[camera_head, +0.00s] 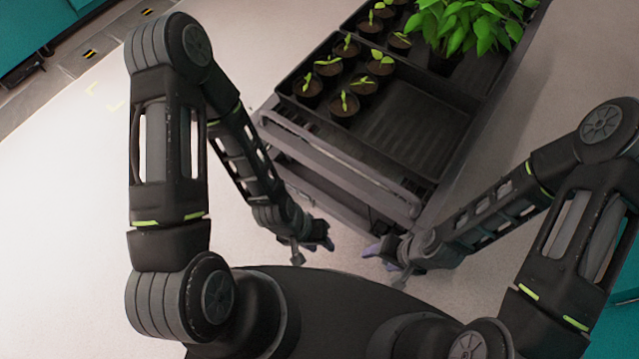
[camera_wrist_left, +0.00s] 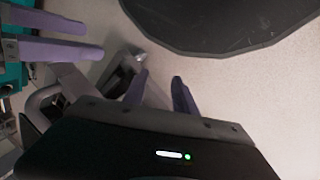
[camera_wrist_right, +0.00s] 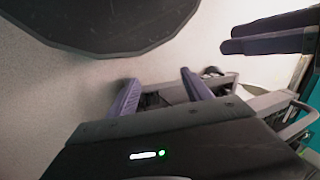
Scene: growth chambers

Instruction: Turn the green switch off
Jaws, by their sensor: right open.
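No green switch shows in any view. My left gripper (camera_head: 325,243) is in front of the cart's near end; its two purple fingers stand apart and empty in the left wrist view (camera_wrist_left: 159,78). My right gripper (camera_head: 372,250) is just to its right, facing it; its fingers are spread with nothing between them in the right wrist view (camera_wrist_right: 158,78). Neither gripper visibly touches the cart.
A grey cart (camera_head: 345,170) stands ahead, carrying black trays (camera_head: 405,125) with potted seedlings (camera_head: 308,86) and a leafy plant (camera_head: 465,25). Teal units (camera_head: 35,35) are at the upper left. The pale floor (camera_head: 65,200) at the left is clear.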

